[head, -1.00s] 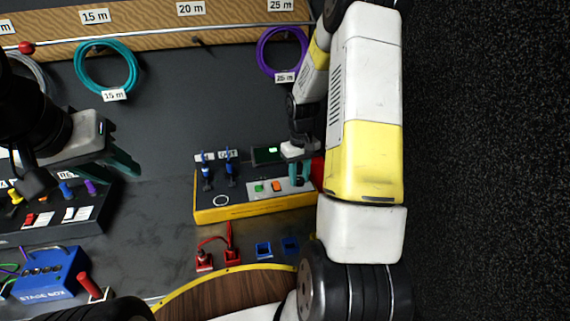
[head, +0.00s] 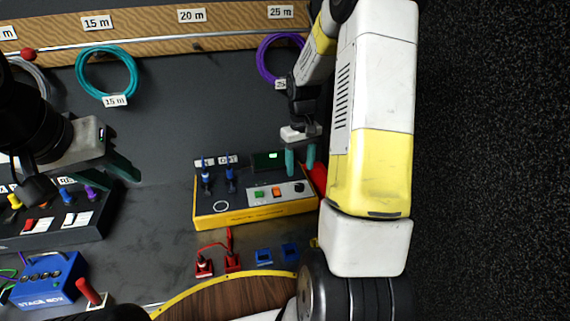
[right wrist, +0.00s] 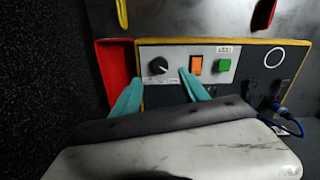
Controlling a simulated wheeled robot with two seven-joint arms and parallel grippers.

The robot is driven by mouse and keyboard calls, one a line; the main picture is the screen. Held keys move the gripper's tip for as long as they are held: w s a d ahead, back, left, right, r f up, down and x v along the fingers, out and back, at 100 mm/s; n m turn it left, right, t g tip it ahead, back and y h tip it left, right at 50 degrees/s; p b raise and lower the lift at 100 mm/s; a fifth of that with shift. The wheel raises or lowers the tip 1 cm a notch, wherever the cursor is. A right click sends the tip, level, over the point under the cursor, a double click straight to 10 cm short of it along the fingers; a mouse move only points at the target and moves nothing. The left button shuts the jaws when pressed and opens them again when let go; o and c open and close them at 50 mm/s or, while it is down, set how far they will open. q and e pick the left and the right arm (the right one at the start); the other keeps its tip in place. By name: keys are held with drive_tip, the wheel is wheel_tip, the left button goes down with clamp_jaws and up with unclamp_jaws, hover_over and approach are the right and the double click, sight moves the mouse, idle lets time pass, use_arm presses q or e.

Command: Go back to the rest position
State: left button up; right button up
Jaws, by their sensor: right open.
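My right gripper (head: 301,160) is open and empty, its teal fingers above the right end of the yellow-edged tester box (head: 255,218). In the right wrist view the gripper (right wrist: 157,97) has its fingers apart on either side below the black knob (right wrist: 158,66), with the orange button (right wrist: 196,65) and green button (right wrist: 224,65) beside it. I cannot tell if the fingers touch the box. My left gripper (head: 128,166) is at the left, over the bench near the black panel; its fingers are seen edge-on, so its opening is unclear.
A blue stage box (head: 48,280) and a black panel (head: 70,222) with coloured plugs stand at left. Red connectors (head: 217,260) and blue sockets (head: 277,253) lie in front of the tester. Coiled cables (head: 106,73) hang at the back.

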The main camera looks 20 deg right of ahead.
drive_tip(key=shift+r, duration=0.5)
drive_tip(key=shift+r, duration=0.1)
drive_tip(key=s+a+r+t, duration=0.2)
drive_tip(key=s+a+r, duration=0.2)
drive_tip(key=s+r, duration=0.2)
drive_tip(key=s+a+r+t+y, duration=0.1)
drive_tip(key=s+a+r+t, duration=0.1)
drive_tip(key=s+a+r, duration=0.2)
drive_tip(key=s+a+r+m+t+y, duration=0.1)
drive_tip(key=s+a+r, duration=0.3)
drive_tip(key=s+r, duration=0.5)
drive_tip(key=s+t, duration=0.1)
drive_tip(key=s, duration=0.2)
drive_tip(key=shift+r, duration=0.4)
